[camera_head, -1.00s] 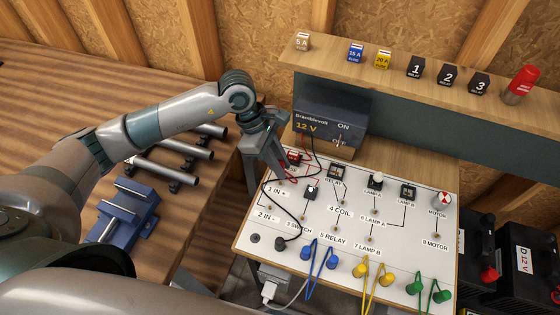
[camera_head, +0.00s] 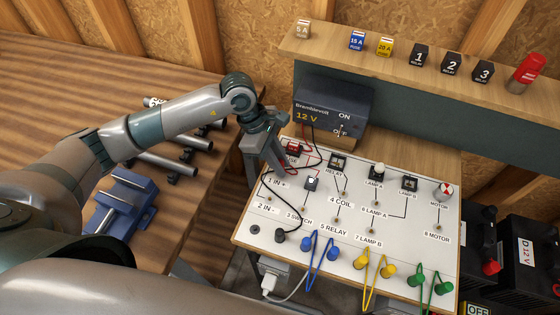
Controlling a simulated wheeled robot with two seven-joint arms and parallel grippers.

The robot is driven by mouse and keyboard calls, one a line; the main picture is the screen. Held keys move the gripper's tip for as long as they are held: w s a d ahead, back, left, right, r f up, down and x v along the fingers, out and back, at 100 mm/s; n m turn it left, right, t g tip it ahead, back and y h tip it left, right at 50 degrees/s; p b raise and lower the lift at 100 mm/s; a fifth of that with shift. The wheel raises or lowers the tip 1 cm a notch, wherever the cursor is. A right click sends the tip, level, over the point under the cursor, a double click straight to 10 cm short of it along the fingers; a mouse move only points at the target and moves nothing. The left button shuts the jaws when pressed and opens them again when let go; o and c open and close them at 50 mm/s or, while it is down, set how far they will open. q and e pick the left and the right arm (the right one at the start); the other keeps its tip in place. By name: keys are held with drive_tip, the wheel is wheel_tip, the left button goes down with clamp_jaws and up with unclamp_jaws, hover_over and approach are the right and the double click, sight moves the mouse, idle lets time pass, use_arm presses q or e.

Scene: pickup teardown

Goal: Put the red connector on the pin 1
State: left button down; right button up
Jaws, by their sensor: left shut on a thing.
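My left gripper (camera_head: 266,160) is at the left edge of the white circuit board (camera_head: 350,250), beside the "1 IN +" label (camera_head: 278,183). It is shut, with its fingers pointing down. A red lead (camera_head: 312,158) loops from the 12 V supply (camera_head: 333,115) towards the fingers. The red connector is not clearly seen; it seems to be in the jaws, hidden by the fingers. Pin 1 is by its label, close to the fingertips, and I cannot tell whether the connector touches it. My right gripper is not in view.
Blue (camera_head: 333,253), yellow (camera_head: 388,271) and green (camera_head: 416,280) leads line the front edge. A shelf (camera_head: 400,40) with fuses and relays stands behind. A blue vise (camera_head: 122,203) is at left.

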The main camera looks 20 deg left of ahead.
use_arm(q)
drive_tip(key=shift+f+b, duration=0.9)
drive_tip(key=shift+b, duration=0.05)
idle(0.9)
drive_tip(key=c, duration=1.6)
unclamp_jaws()
drive_tip(key=shift+o, duration=0.2)
drive_tip(key=shift+b+v, duration=0.35)
drive_tip(key=shift+v, duration=0.4)
drive_tip(key=b+v, duration=0.4)
drive_tip(key=v, duration=1.2)
drive_tip(key=shift+b, duration=0.35)
